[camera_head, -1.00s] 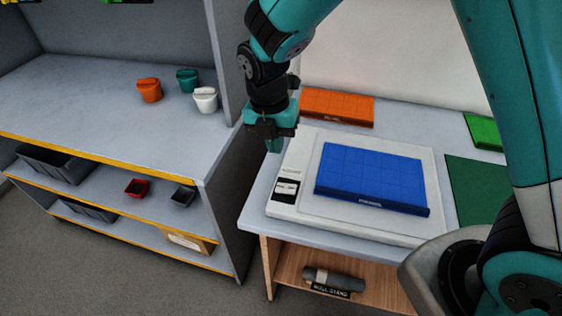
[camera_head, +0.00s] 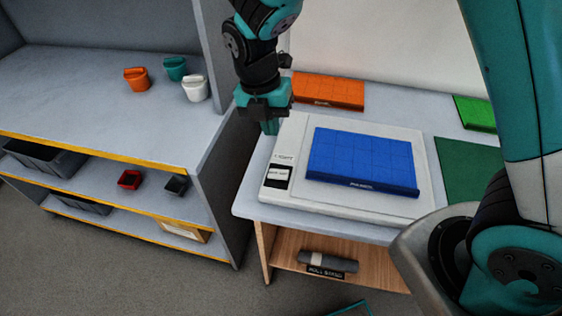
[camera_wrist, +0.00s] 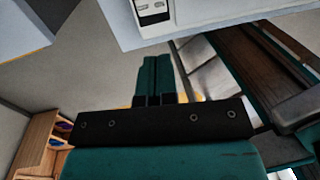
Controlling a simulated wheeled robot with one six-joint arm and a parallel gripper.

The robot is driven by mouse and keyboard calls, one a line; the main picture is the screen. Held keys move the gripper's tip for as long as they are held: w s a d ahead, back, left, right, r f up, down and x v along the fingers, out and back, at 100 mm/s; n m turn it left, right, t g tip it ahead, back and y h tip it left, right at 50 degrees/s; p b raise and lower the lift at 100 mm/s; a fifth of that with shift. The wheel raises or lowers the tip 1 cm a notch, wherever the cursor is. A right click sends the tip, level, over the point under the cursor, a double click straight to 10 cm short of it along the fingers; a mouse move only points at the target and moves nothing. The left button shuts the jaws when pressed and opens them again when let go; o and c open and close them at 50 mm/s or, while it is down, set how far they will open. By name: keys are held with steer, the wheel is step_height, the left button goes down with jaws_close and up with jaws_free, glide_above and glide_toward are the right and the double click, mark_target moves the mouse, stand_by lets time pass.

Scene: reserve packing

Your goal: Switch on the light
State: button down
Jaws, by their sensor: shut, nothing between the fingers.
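A white light panel (camera_head: 292,139) lies on the table, with a blue gridded block (camera_head: 360,160) on top of it. A black-and-white switch (camera_head: 278,176) sits at the panel's front left corner under a label that seems to read "LIGHT". The switch also shows at the top of the wrist view (camera_wrist: 151,9). My gripper (camera_head: 270,128) is shut and empty, pointing down at the panel's left back edge. It is behind the switch and apart from it. In the wrist view its closed fingers (camera_wrist: 152,75) point toward the switch side.
An orange block (camera_head: 328,91), a green block (camera_head: 476,113) and a dark green mat (camera_head: 468,168) lie on the table (camera_head: 330,223). A grey shelf unit (camera_head: 100,118) with small orange, teal and white buckets stands left. A dark roll (camera_head: 328,261) lies on the lower shelf.

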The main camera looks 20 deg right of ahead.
mark_target(277, 175)
steer(key=f+p, duration=0.1)
steer(key=f, duration=0.3)
steer(key=d+f+p, duration=0.1)
steer(key=f, duration=0.4)
steer(key=s+f+p, duration=0.1)
steer(key=f+p, duration=0.1)
steer(key=f, duration=0.2)
steer(key=shift+d+f, duration=0.4)
steer(key=shift+s+f+b, duration=0.1)
steer(key=shift+f+b, duration=0.1)
steer(key=shift+b, duration=0.15)
steer(key=shift+d+y, duration=0.15)
steer(key=shift+y, duration=0.15)
steer(key=shift+a, duration=0.2)
steer(key=shift+w+a+r, duration=0.2)
steer(key=shift+w+a, duration=0.25)
steer(key=shift+a, duration=0.1)
